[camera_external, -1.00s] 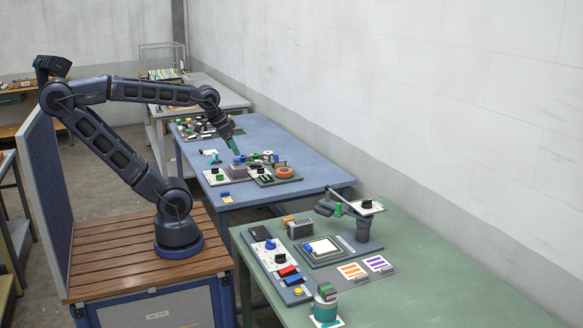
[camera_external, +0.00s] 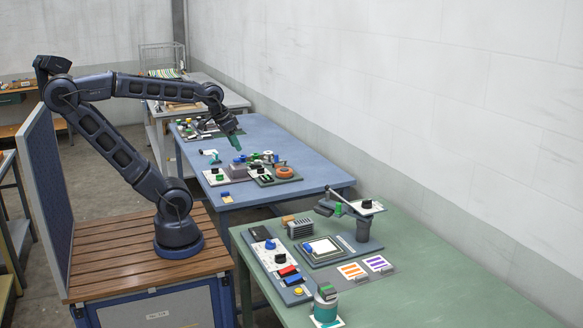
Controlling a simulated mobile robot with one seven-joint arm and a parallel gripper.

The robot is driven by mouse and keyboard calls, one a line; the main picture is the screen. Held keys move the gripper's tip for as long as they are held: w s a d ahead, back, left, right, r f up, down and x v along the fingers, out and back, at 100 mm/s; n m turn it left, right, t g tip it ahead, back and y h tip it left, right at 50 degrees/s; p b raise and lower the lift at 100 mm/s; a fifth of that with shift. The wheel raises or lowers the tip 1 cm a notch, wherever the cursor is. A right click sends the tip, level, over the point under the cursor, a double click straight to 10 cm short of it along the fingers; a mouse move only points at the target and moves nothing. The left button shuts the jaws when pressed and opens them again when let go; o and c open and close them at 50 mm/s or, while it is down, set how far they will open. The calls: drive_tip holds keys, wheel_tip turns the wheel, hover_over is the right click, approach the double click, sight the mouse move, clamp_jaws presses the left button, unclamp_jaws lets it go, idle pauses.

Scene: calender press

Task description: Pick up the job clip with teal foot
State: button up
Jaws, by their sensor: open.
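A small clip with a teal foot (camera_external: 215,158) stands on the blue table (camera_external: 300,160), left of the middle, close to a white tag; it looks like the job clip, but it is too small to be sure. My gripper (camera_external: 236,147) points down over the blue table, to the right of this clip and a little higher in the picture. Its fingers look green and are open, with nothing seen between them. The gap between the fingers is too small to make out clearly.
Small blocks, knobs and an orange ring (camera_external: 285,172) crowd the table just below and right of my gripper. A dark mat with loose parts (camera_external: 195,130) lies behind. The green table (camera_external: 430,280) in front holds a press and button panel. The blue table's right side is clear.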

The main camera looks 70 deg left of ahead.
drive_tip(key=w+a+r+n+g+y, duration=0.1)
drive_tip(key=w+a+n, duration=0.3)
drive_tip(key=w+a, duration=0.7)
drive_tip(key=w+a+r+n+g, duration=0.15)
drive_tip(key=w+a+n, duration=0.25)
drive_tip(key=w+a, duration=0.65)
drive_tip(key=a+f+n, duration=0.2)
drive_tip(key=a+f, duration=0.1)
drive_tip(key=a, duration=0.9)
drive_tip(key=a+f+n, duration=0.3)
drive_tip(key=a, duration=0.9)
drive_tip(key=n+g+h, duration=0.1)
drive_tip(key=n+g, duration=0.1)
drive_tip(key=n, duration=0.4)
approach(215, 153)
drive_tip(key=shift+s+d, duration=0.2)
drive_tip(key=shift+s, duration=0.05)
drive_tip(key=shift+w+a+f, duration=0.1)
drive_tip(key=shift+f, duration=5.05)
clamp_jaws()
